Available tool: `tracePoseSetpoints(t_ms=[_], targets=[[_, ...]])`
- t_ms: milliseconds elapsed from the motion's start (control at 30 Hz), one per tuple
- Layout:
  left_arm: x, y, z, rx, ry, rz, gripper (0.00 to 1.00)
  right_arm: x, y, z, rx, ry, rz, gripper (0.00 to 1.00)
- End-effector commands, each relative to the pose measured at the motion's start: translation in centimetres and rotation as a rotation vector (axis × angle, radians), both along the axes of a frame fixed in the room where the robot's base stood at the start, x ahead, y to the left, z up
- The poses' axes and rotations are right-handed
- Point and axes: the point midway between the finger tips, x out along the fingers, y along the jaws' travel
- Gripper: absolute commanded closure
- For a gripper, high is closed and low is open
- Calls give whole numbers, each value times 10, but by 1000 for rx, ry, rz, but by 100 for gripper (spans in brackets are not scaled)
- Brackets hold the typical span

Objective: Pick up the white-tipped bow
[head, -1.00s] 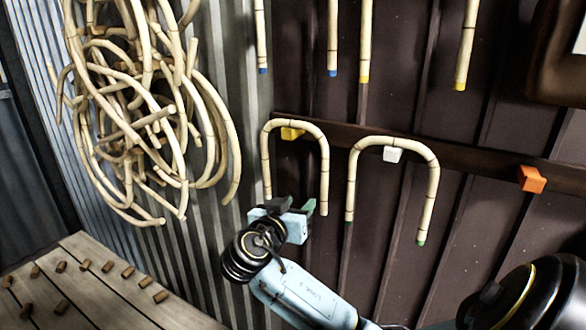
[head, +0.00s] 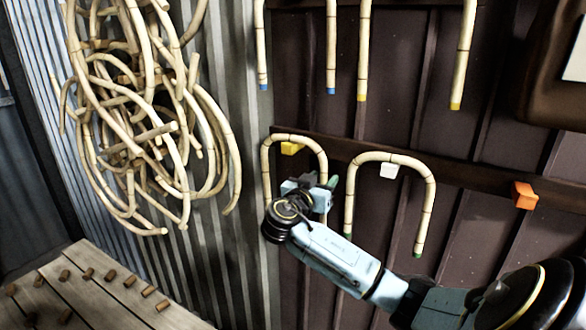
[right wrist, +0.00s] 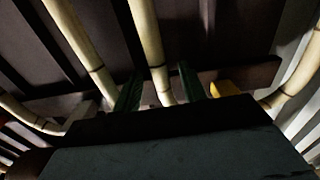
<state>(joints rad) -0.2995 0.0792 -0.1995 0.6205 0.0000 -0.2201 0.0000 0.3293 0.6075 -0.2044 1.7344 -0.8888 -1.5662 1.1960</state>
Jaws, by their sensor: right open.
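A pale jointed rattan bow (head: 294,138) hangs over a yellow peg as an upside-down U; its visible right leg end looks pale, and its left end is hidden behind my arm. My right gripper (head: 324,182) is at this bow's right leg. In the right wrist view the open green fingers (right wrist: 160,86) stand on either side of that leg (right wrist: 147,35), with nothing clamped. A second bow (head: 428,190), with green tips, hangs on a white peg (head: 389,171) just to the right. My left gripper is out of view.
Above hang bows with blue tips (head: 331,60) and yellow tips (head: 463,60). An orange peg (head: 525,196) on the dark rail is empty. A tangle of rattan (head: 130,110) hangs at left above a plank table (head: 110,305) with several short brown pieces.

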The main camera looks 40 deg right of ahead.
Motion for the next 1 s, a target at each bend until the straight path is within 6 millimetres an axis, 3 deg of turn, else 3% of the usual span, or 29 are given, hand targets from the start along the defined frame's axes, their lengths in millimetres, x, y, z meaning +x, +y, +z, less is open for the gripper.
tracePoseSetpoints(t_ms=[133, 367, 700, 1000], targets=[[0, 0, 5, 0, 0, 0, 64, 4, -15, 0, 0, 2, 0, 58], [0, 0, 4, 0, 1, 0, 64, 5, -16, -1, 2, 1, 2, 58], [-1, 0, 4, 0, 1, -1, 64, 5, -16, -1, 2, 1, 2, 100], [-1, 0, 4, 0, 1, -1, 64, 5, -16, -1, 1, -1, 2, 100]])
